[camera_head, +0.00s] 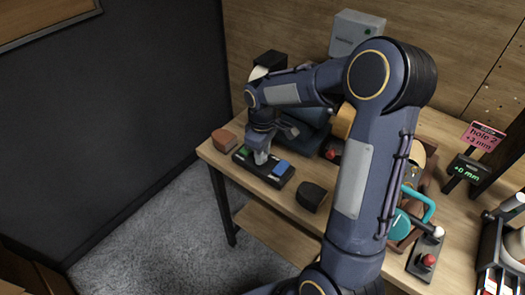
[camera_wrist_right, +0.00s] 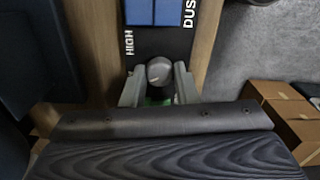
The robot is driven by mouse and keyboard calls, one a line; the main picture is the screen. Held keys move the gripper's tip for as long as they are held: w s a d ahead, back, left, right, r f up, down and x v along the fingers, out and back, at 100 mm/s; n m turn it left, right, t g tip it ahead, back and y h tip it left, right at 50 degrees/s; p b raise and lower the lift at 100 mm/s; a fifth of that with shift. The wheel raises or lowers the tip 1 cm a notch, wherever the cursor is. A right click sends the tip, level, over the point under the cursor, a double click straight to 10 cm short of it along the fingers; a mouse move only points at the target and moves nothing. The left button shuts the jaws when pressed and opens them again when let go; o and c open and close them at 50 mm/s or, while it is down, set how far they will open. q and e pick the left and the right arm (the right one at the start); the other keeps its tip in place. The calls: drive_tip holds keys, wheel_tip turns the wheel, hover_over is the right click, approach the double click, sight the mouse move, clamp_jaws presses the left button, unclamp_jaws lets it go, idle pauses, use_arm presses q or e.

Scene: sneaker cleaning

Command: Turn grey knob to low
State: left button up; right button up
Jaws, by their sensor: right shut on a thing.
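The grey knob (camera_wrist_right: 159,71) sits on a black control panel (camera_wrist_right: 160,42) and is seen from above in the right wrist view. The word HIGH is printed to the left of the knob. My right gripper (camera_wrist_right: 160,82) has a finger on each side of the knob and is shut on it. In the head view my right gripper (camera_head: 262,157) reaches down onto the panel (camera_head: 267,174) near the table's left end, hiding the knob. A blue block (camera_head: 281,168) and a green one (camera_head: 244,152) flank it on the panel. My left gripper is not in view.
A brown block (camera_head: 224,140) stands left of the panel and a dark block (camera_head: 311,196) to its right. The wooden table's (camera_head: 240,178) front edge is close. A small panel with a red knob (camera_head: 428,261) lies at the right.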

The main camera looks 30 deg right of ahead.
drive_tip(key=shift+w+r+n, duration=0.1)
drive_tip(key=shift+n, duration=0.5)
drive_tip(key=o, duration=1)
wheel_tip(320, 180, up, 7)
drive_tip(key=shift+r, duration=0.35)
